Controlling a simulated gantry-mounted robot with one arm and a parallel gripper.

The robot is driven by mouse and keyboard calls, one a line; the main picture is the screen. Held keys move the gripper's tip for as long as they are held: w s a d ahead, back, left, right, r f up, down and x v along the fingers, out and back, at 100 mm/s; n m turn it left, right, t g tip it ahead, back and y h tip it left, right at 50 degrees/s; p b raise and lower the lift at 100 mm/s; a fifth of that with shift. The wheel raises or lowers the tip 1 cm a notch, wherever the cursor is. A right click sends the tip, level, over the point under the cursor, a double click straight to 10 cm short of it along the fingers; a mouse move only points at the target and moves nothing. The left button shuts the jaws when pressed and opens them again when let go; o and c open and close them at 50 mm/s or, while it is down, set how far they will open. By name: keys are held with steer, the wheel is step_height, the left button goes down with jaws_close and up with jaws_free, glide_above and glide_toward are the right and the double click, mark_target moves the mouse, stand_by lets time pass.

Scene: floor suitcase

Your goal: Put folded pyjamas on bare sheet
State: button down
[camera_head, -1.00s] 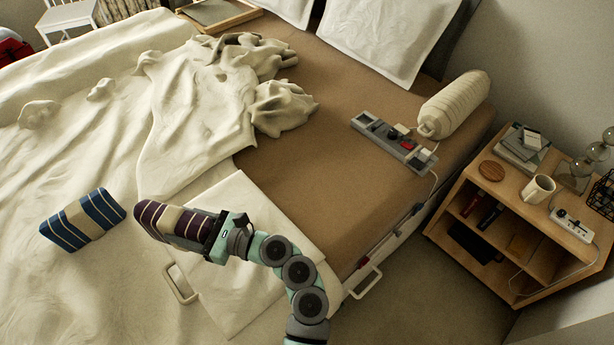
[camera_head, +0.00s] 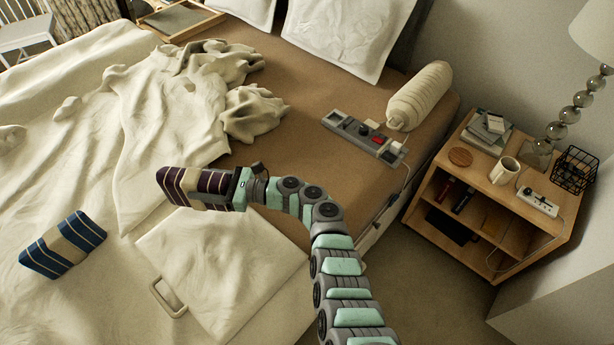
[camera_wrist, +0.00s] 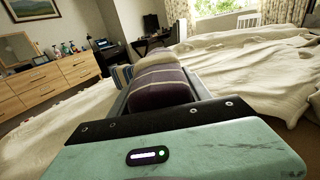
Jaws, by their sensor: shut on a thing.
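My gripper (camera_head: 240,188) is shut on a folded striped bundle, dark maroon with a beige band, which I take as the folded pyjamas (camera_head: 187,187). The bundle also shows between the jaws in the wrist view (camera_wrist: 160,84). It appears held above the bed, near the edge between the pale covers and the bare brown sheet (camera_head: 300,150). A second folded bundle, blue with a beige band (camera_head: 63,244), lies on the pale cover (camera_head: 30,190) at the left.
A grey panel with switches (camera_head: 363,136) and a ribbed cream roll (camera_head: 420,95) lie on the sheet's right side. A crumpled blanket (camera_head: 180,110) covers the left. A flat white handled panel (camera_head: 220,265) is in front. A wooden nightstand (camera_head: 490,190) stands right.

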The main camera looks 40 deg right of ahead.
steer(key=s+d+r+m+t+h+p, duration=0.1)
steer(key=s+d+r+m+h, duration=0.15)
steer(key=d, duration=0.75)
steer(key=s+d+r+m+t+h+p, duration=0.1)
steer(key=s+d+r+m+t+h, duration=0.2)
steer(key=d, duration=0.7)
steer(key=s+d+r+m+h+p, duration=0.15)
steer(key=d+h, duration=0.25)
steer(key=d, duration=0.6)
steer(key=f+b, duration=0.3)
steer(key=f, duration=0.3)
steer(key=f+b, duration=0.4)
steer(key=f, duration=0.2)
steer(key=f+b, duration=0.4)
steer(key=f, duration=0.3)
steer(key=shift+s+a, duration=0.25)
steer(key=shift+s, duration=0.15)
steer(key=shift+r, duration=0.15)
steer(key=shift+w, duration=0.1)
steer(key=shift+c, duration=2.4)
jaws_free()
